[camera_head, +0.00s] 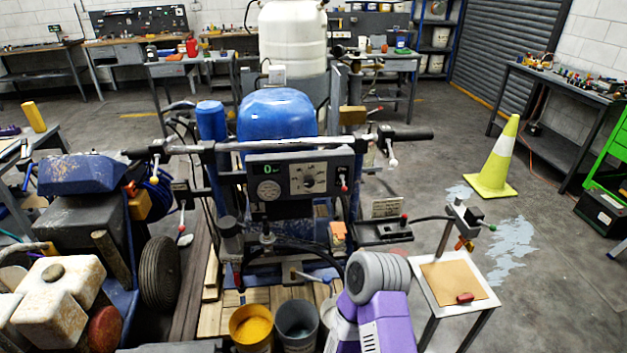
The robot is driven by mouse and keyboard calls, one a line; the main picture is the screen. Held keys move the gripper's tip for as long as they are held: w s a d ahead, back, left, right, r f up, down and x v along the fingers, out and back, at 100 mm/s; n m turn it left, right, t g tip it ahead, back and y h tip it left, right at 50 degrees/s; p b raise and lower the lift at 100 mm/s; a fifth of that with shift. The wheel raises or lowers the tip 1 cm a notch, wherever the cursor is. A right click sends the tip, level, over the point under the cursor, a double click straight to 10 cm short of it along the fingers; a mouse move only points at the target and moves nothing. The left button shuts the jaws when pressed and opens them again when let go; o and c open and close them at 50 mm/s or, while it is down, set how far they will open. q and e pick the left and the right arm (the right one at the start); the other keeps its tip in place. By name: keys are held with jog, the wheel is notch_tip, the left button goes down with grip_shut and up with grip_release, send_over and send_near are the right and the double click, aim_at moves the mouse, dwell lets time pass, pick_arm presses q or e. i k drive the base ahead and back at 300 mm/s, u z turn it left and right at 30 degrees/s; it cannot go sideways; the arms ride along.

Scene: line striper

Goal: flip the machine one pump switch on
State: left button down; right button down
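The line striper (277,115) stands in front of me, with a blue motor cover and a wide handlebar (290,144). Its grey control panel (300,173) faces me. The panel has a green-lit display (271,169), a round gauge (268,190) and a dark dial (308,180). A small red-tipped lever (343,181) sits at the panel's right end; I cannot tell which control is the pump switch or its position. One of my purple and grey arms comes up from the bottom, right of centre, below the panel. I see neither gripper's fingers.
Yellow (251,328) and grey (297,325) paint buckets stand below the panel. A small stand (455,283) is to the right, beyond my arm. An engine unit with a wheel (159,273) crowds the left. A yellow-green cone (499,165) stands on open floor at right.

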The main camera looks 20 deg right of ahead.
aim_at(344, 188)
jog(key=k, duration=0.65)
jog(key=z, duration=0.4)
jog(key=i, duration=1.05)
jog(key=z, duration=0.7)
jog(key=i, duration=0.55)
jog(key=z, duration=0.1)
